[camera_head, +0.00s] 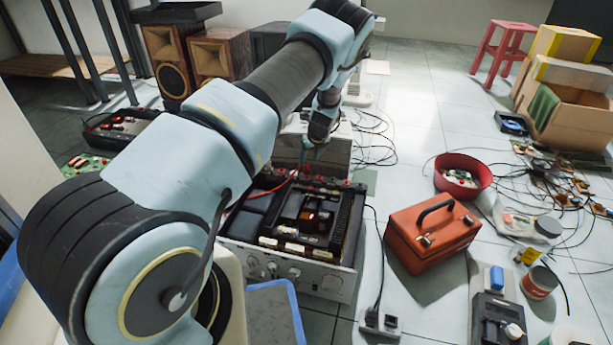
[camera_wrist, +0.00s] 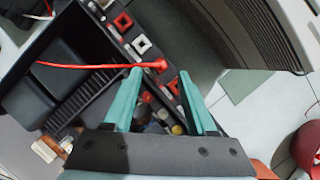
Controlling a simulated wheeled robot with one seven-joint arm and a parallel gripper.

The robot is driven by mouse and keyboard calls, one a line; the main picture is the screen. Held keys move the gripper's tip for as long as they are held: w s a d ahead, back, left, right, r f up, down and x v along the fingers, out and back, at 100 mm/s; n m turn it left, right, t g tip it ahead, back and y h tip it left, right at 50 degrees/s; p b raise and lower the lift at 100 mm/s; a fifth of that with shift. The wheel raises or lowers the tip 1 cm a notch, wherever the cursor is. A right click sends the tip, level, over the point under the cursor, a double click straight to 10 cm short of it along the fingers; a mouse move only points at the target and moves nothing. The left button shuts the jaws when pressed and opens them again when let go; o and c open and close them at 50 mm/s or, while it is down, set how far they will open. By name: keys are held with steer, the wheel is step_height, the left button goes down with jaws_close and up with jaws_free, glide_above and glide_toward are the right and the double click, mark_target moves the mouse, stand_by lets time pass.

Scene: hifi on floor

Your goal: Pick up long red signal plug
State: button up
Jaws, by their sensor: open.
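The long red signal plug (camera_wrist: 158,65) shows in the wrist view at the end of a thin red cable. It lies at the connector row on the back edge of the opened amplifier (camera_head: 290,258). Whether it is seated in a socket I cannot tell. The red cable (camera_head: 272,188) also shows in the head view, over the amplifier's left back part. My gripper (camera_wrist: 168,74) is open, with two teal fingers. In the wrist view the plug appears between the fingertips, with the cable passing the left tip. Contact with the plug cannot be judged.
A red toolbox (camera_head: 432,235) and a red bowl (camera_head: 463,177) stand right of the amplifier. A pale metal box (camera_head: 312,150) stands behind it. Loose cables and circuit boards cover the far right floor. A power strip (camera_head: 380,322) lies at the front.

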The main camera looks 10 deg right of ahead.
mark_target(307, 167)
steer(key=b+x, duration=0.3)
steer(key=x, duration=0.3)
steer(key=shift+d+f, duration=0.1)
steer(key=shift+f, duration=0.25)
jaws_close()
stand_by(0.3)
